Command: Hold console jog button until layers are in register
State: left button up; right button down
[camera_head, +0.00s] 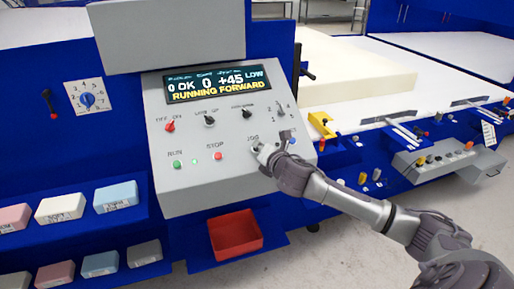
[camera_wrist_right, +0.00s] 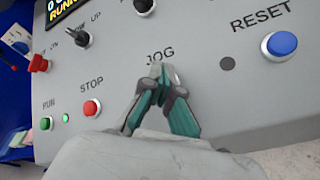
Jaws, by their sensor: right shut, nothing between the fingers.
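The grey console (camera_head: 190,190) faces me, with a lit display (camera_head: 205,84) that shows "0 OK 0 +45 LOW" and "RUNNING FORWARD". My right gripper (camera_head: 262,150) is at the console's JOG label. In the right wrist view the same gripper (camera_wrist_right: 156,70) has its fingertips together just below the word JOG, with nothing held. The tips cover the jog button, so I cannot see how far it is pressed. A pale foam block (camera_head: 365,72) lies on the machine bed behind the console. My left gripper is not in view.
Near the jog spot are the green run button (camera_wrist_right: 46,123), red stop button (camera_wrist_right: 91,107) and blue reset button (camera_wrist_right: 282,44). A red bin (camera_head: 235,234) sits below the console. Foam samples (camera_head: 61,207) stand on shelves at left. A second control box (camera_head: 450,160) is at right.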

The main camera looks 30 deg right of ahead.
dwell(0.8)
jog(key=shift+s+r+p, duration=0.4)
jog(key=shift+r+p, duration=0.35)
jog(key=shift+p, duration=0.15)
jog(key=shift+s+a+r+p, duration=0.1)
jog(key=shift+s+r+p, duration=0.1)
jog(key=shift+r+p, duration=0.4)
jog(key=r+p, duration=0.1)
jog(key=s+r+p, duration=0.2)
jog(key=shift+s+a, duration=0.1)
jog(key=shift+a, duration=0.15)
